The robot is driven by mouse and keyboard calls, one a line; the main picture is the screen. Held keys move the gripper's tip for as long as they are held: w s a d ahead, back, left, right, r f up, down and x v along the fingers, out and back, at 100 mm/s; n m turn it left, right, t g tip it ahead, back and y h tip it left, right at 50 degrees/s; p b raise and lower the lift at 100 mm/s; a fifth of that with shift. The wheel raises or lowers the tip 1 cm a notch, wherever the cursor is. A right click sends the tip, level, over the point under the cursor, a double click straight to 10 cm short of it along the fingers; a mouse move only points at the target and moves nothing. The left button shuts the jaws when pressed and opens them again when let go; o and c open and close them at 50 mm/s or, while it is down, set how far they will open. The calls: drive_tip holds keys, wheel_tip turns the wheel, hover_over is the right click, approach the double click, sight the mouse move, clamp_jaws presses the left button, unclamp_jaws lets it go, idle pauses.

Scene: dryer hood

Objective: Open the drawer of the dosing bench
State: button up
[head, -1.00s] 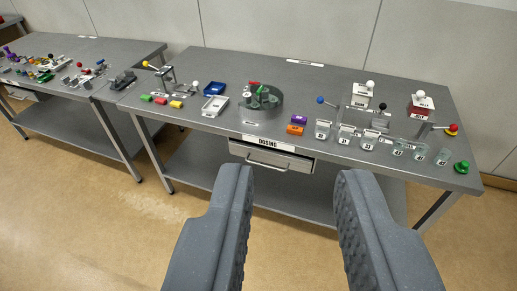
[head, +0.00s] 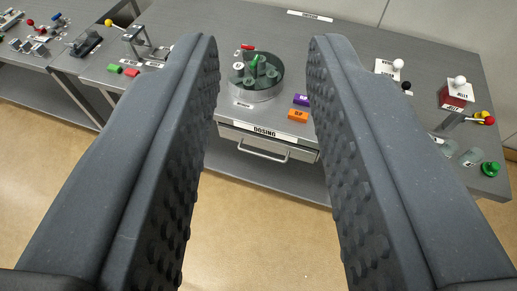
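The dosing bench (head: 285,28) is a grey metal table across the head view. Its drawer (head: 243,145) hangs under the front edge, below the white DOSING label (head: 264,132). The drawer looks closed and has a bar handle (head: 264,153). My gripper (head: 262,45) is open and empty, with its two dark, studded fingers wide apart. The drawer and handle show in the gap between the fingers, farther away than the fingertips and apart from them. The fingers hide parts of the bench top on both sides.
A round green-tinted carousel (head: 265,86) stands above the drawer. White-knobbed devices (head: 458,92) and a green button (head: 490,169) are at right. Another bench (head: 62,60) stands at left. The floor (head: 250,225) in front is clear.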

sight(261, 155)
drive_tip(key=shift+s+d, duration=0.1)
drive_tip(key=w+a+f+m+b, duration=0.2)
drive_tip(key=w+f+m, duration=0.2)
drive_tip(key=w+f, duration=0.55)
drive_tip(key=w+a+f+m+h+b, duration=0.1)
drive_tip(key=w+a+f+m, duration=0.2)
drive_tip(key=w+f, duration=0.65)
drive_tip(key=w+a+f+m+b, duration=0.2)
drive_tip(key=w+f+m, duration=0.25)
drive_tip(key=f, duration=0.95)
wheel_tip(261, 155, down, 37)
drive_tip(key=w+d+m+h+b, duration=0.2)
drive_tip(key=d+m+h+b, duration=0.15)
drive_tip(key=m, duration=0.65)
drive_tip(key=shift+f+b+x, duration=0.15)
drive_tip(key=shift+b+x, duration=0.9)
drive_tip(key=shift+x, duration=2.4)
drive_tip(key=shift+f+b+x, duration=0.15)
drive_tip(key=shift+b+x, duration=0.9)
drive_tip(key=shift+x, duration=2.45)
drive_tip(key=shift+a, duration=0.1)
drive_tip(key=shift+c, duration=0.4)
clamp_jaws()
